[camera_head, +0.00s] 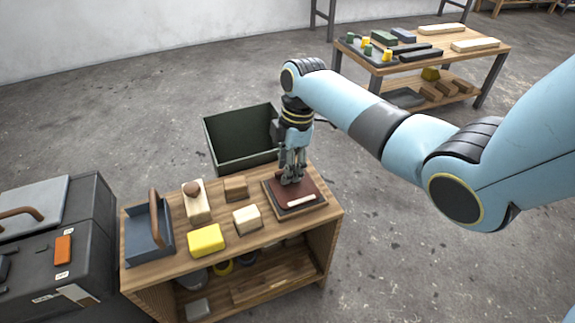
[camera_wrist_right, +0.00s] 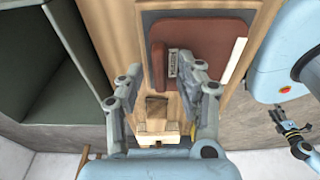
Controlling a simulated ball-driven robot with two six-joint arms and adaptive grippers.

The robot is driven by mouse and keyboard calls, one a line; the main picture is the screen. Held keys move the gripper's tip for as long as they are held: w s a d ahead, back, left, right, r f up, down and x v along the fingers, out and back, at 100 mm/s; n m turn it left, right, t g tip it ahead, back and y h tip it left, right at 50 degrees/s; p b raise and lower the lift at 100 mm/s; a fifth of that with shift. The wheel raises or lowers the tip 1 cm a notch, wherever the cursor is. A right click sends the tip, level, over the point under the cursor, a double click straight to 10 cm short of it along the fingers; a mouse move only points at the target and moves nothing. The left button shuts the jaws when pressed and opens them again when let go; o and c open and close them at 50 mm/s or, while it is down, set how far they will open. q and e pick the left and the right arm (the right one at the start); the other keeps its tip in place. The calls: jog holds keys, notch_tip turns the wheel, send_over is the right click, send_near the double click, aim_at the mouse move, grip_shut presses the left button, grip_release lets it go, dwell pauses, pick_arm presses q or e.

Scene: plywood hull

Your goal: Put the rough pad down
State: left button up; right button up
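My right gripper (camera_head: 291,181) is low over a dark red sheet on a wooden board (camera_head: 318,205) at the bench's right end. In the wrist view its two fingers (camera_wrist_right: 163,68) stand apart. Between them are a narrow red-brown bar, probably the rough pad (camera_wrist_right: 157,66), and a small grey label. A gap shows between the left-hand finger and the bar. The bar lies along the edge of the red sheet (camera_wrist_right: 210,45). I cannot tell if it is separate from the sheet. My left gripper (camera_wrist_right: 286,124), small and dark, shows at the wrist view's right; its fingers are unclear.
On the bench (camera_head: 270,238) are a yellow block (camera_head: 206,240), a pale block (camera_head: 247,219), a brown block (camera_head: 235,188), a knobbed wooden block (camera_head: 197,205) and a blue-grey tray (camera_head: 134,241). A dark green bin (camera_head: 238,163) stands behind; a second table (camera_head: 488,46) is farther back.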

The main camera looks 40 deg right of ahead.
jog(key=shift+r, duration=0.1)
jog(key=shift+r, duration=0.35)
jog(key=r, duration=0.1)
jog(key=r+p, duration=0.2)
jog(key=shift+d+r, duration=0.2)
jog(key=shift+d, duration=0.1)
pick_arm(q)
jog(key=s+r+p, duration=0.1)
jog(key=s, duration=0.1)
jog(key=s+d+r+p, duration=0.1)
jog(key=p, duration=0.1)
jog(key=shift+s+d+r, duration=0.15)
jog(key=shift+s+r, duration=0.25)
pick_arm(e)
notch_tip(320, 180, up, 8)
jog(key=d, duration=0.1)
jog(key=shift+s, duration=0.2)
jog(key=shift+f, duration=0.15)
